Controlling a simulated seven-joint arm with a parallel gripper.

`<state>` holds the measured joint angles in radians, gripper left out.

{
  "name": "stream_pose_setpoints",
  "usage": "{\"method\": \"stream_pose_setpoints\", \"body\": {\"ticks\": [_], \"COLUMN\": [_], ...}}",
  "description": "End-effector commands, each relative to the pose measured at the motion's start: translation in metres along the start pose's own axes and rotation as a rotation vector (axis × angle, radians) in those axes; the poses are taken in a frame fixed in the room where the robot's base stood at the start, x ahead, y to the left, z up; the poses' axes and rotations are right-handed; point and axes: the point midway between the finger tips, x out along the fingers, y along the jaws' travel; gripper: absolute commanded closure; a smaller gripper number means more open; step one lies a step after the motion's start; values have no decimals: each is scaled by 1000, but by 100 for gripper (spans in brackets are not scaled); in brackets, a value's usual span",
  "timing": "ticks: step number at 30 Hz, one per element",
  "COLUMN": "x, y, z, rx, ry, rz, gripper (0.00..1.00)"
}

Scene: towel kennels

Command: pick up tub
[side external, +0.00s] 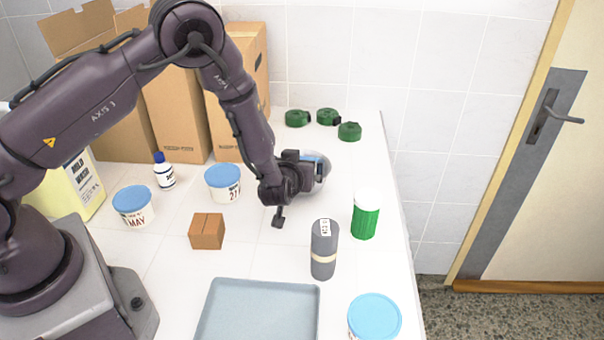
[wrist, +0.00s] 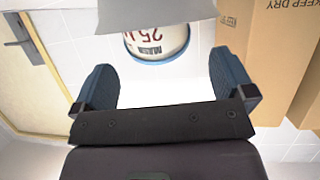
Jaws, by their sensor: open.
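A white tub with dark lettering and a blue rim (wrist: 160,52) shows inverted ahead of my gripper (wrist: 161,75) in the wrist view, in line with the gap between the two spread fingers. The jaws are open and I see nothing held. A smooth grey shape (wrist: 158,14) covers part of the tub; I cannot tell what it is. In the side view my gripper (side external: 303,182) is over the middle of the table and partly hides a grey and blue thing behind it. Other blue-lidded tubs stand at the left (side external: 134,207), behind (side external: 223,183) and front right (side external: 374,318).
A brown box (side external: 207,231), a grey cylinder (side external: 324,250), a green-and-white canister (side external: 365,217) and a grey-blue tray (side external: 258,312) stand around my gripper. Tall cartons (side external: 178,115) line the back left. Green round things (side external: 327,117) lie at the back.

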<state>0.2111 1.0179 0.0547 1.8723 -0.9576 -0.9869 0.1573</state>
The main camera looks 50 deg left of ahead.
Motion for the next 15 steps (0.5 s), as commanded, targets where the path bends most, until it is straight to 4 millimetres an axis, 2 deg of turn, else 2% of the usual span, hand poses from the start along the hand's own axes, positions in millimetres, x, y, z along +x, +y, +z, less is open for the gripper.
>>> {"method": "stream_pose_setpoints", "body": {"ticks": [5, 12, 15], "x": [12, 48, 56], "y": [0, 1, 2], "z": [0, -1, -2], "rx": [0, -1, -1], "ry": [0, 0, 0], "rz": [-1, -1, 0], "gripper": [0, 0, 0]}}
